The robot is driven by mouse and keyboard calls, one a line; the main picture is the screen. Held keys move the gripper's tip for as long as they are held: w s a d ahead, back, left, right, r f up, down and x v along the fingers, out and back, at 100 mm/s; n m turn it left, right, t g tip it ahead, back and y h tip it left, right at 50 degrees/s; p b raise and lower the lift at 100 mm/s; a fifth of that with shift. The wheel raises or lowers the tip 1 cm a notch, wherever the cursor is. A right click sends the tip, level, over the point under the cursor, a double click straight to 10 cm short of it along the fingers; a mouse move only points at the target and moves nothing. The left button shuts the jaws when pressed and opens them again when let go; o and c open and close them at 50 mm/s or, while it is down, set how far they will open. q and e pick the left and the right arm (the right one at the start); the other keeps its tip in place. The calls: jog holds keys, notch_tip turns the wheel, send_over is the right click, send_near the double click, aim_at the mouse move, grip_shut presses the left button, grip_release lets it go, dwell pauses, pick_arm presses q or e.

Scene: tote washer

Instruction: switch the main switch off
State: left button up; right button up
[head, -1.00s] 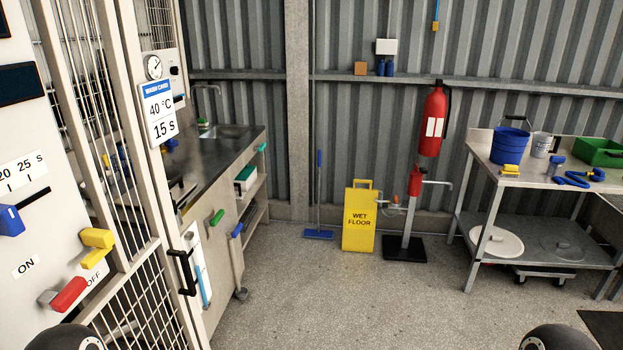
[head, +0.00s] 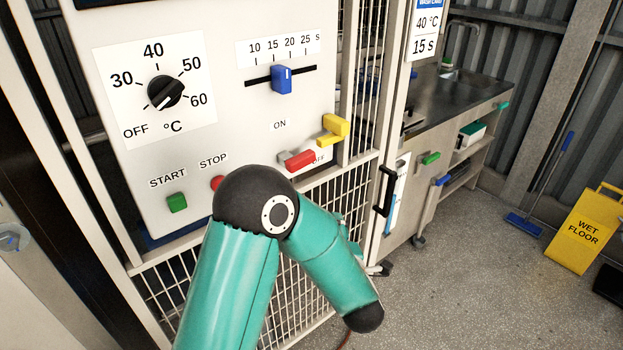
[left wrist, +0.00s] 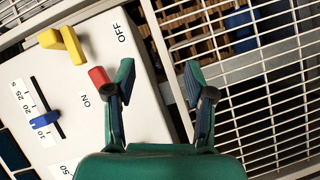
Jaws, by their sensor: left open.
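The main switch (head: 300,161) is a red handle on a grey stub, low on the right of the white control panel, between the words ON and OFF. The handle partly covers OFF in the head view. I cannot tell its position for sure. The red handle (left wrist: 99,77) also shows in the left wrist view. My left gripper (left wrist: 158,82) is open with nothing between its fingers. The handle is just left of its left finger; I cannot tell whether they touch. In the head view my left arm hides most of this gripper. My right gripper is out of view.
A yellow handle (head: 334,127) stands out close above the red one. The panel also has a blue slider (head: 282,80), a black dial (head: 166,92), a green START button (head: 177,202) and a partly hidden red STOP button (head: 217,183). Wire mesh (head: 300,285) lies below.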

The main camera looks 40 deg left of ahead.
pick_arm(q)
notch_tip(320, 180, up, 5)
jog(key=s+n+g+y+b, duration=0.1)
jog(key=s+n+y+b, duration=0.1)
jog(key=n+y, duration=0.15)
jog(key=n+b, duration=0.3)
send_near(310, 161)
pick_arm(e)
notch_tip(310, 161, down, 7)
pick_arm(q)
jog(key=shift+h, duration=0.25)
jog(key=p+x, duration=0.2)
jog(key=x, duration=0.3)
jog(key=p+x, duration=0.2)
jog(key=x, duration=0.3)
jog(key=shift+r, duration=0.25)
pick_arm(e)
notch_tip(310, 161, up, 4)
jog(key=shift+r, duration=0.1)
